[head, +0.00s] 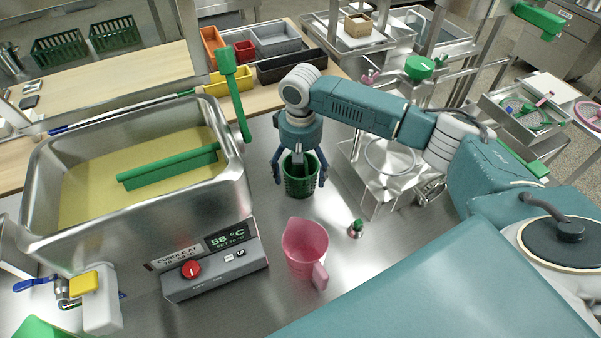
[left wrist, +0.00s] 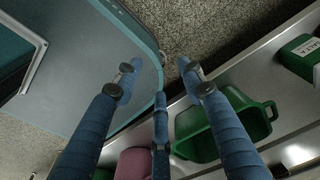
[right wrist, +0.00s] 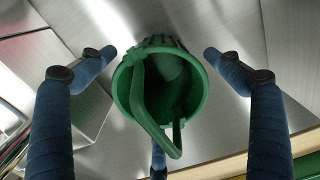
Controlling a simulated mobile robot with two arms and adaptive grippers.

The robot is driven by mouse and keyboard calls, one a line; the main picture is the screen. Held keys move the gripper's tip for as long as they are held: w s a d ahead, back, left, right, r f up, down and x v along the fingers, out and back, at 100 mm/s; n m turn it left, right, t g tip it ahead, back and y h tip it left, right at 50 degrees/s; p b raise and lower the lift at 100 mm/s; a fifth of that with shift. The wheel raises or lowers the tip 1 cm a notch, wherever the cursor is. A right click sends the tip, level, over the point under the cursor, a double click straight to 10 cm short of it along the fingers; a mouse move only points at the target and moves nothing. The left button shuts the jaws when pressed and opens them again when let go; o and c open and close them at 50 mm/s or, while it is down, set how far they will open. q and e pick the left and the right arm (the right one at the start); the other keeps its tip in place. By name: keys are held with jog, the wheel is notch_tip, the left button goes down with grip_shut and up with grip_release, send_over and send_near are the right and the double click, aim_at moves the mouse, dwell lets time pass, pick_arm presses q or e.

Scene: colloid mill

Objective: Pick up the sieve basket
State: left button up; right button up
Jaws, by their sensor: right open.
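The sieve basket (head: 300,184) is a small dark green slotted cup standing on the steel table in the head view. In the right wrist view the green basket (right wrist: 125,92) shows its round open mouth, with a handle looping across one side. My right gripper (head: 299,180) points down over it, its blue fingers spread on either side. In the right wrist view the right gripper's fingers (right wrist: 160,75) stand apart with the basket between them, and I see a gap at each side. My left gripper (left wrist: 160,80) shows only in its wrist view, fingers apart and empty.
Left of the basket stands a steel vat (head: 235,190) with yellow contents and a green bar. A pink jug (head: 305,248), a grey temperature display (head: 215,268) and a small green-topped item (head: 355,229) are in front. A steel stand (head: 385,185) is close on the right.

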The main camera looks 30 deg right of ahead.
jog(key=shift+f, duration=0.55)
jog(key=c, duration=1.3)
pick_arm(q)
jog(key=shift+s, duration=0.75)
pick_arm(e)
jog(key=shift+r, duration=0.1)
